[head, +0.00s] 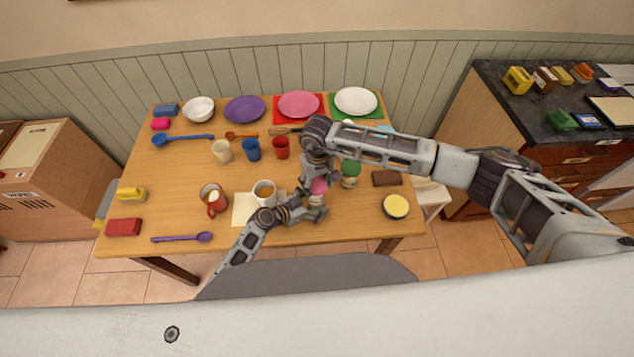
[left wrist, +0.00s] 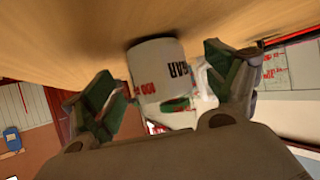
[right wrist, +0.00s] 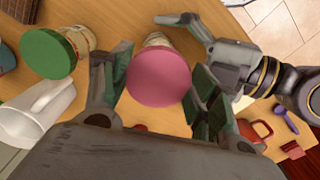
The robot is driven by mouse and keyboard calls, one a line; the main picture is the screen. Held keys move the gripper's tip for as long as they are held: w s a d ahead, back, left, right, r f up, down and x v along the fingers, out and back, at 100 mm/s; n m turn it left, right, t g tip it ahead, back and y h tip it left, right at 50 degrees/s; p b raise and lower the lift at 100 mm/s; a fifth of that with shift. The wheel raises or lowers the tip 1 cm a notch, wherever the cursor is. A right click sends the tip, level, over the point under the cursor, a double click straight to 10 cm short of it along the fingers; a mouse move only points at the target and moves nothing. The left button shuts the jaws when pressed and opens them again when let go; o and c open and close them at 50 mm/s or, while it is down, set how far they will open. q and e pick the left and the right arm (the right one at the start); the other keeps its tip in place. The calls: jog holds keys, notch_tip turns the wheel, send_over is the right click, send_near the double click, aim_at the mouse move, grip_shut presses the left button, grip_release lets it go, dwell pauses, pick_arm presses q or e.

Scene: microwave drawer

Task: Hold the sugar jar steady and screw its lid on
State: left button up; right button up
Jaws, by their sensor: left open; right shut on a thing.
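The sugar jar (left wrist: 155,65), white with dark and red lettering, stands on the table and lies between the fingers of my left gripper (left wrist: 168,82). Those fingers are open, with a gap on each side of the jar. The pink lid (right wrist: 160,77) is between the fingers of my right gripper (right wrist: 157,84), which is shut on it from above. The lid is over the jar's top, and part of the jar (right wrist: 157,40) shows behind it. I cannot tell whether the lid is seated on the rim. In the head view the pink lid (head: 319,186) is partly covered by my right gripper.
A green-lidded jar (head: 350,175) stands close to the right, with a brown block (head: 387,178) and a yellow-topped round dish (head: 396,206) beyond. Cups (head: 252,150) stand behind; plates (head: 299,104) line the back.

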pick_arm(q)
jog(key=shift+w+d+f, duration=0.1)
jog(key=shift+w+d, duration=0.05)
jog(key=shift+d, duration=0.05)
jog(key=c, duration=1)
jog(key=shift+c, duration=0.2)
dwell(0.4)
